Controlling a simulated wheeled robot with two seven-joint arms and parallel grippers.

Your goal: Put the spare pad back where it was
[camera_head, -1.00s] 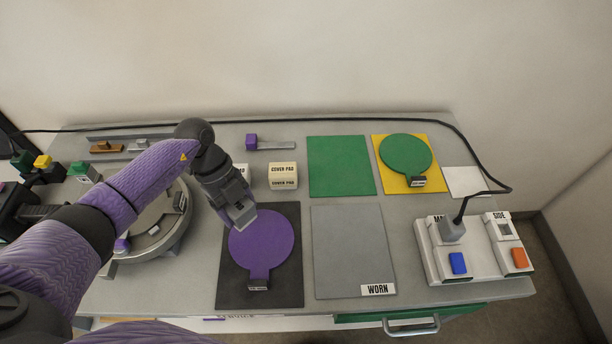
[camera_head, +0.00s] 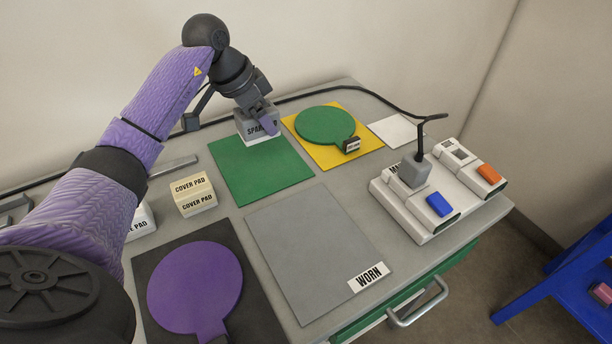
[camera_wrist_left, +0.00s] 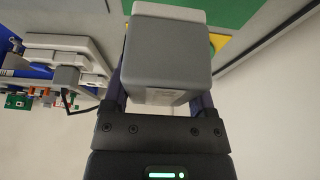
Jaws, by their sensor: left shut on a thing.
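The spare pad (camera_head: 247,128) is a grey block with a white underside and a partly covered label reading "SPAR…". My left gripper (camera_head: 262,116) is shut on it, with a finger across its labelled side. It is at the far edge of the green mat (camera_head: 262,172); I cannot tell whether it touches the mat. In the left wrist view the grey block (camera_wrist_left: 165,62) sits between the fingers of my left gripper (camera_wrist_left: 163,88), with green and yellow mats beyond. My right gripper is not in view.
A cover pad block (camera_head: 194,194) and another partly hidden pad block (camera_head: 140,222) stand at left. A green disc (camera_head: 325,125) lies on the yellow mat; a purple disc (camera_head: 195,286) lies on the black mat. The grey WORN mat (camera_head: 310,245) is bare. A cabled switch box (camera_head: 432,195) stands at right.

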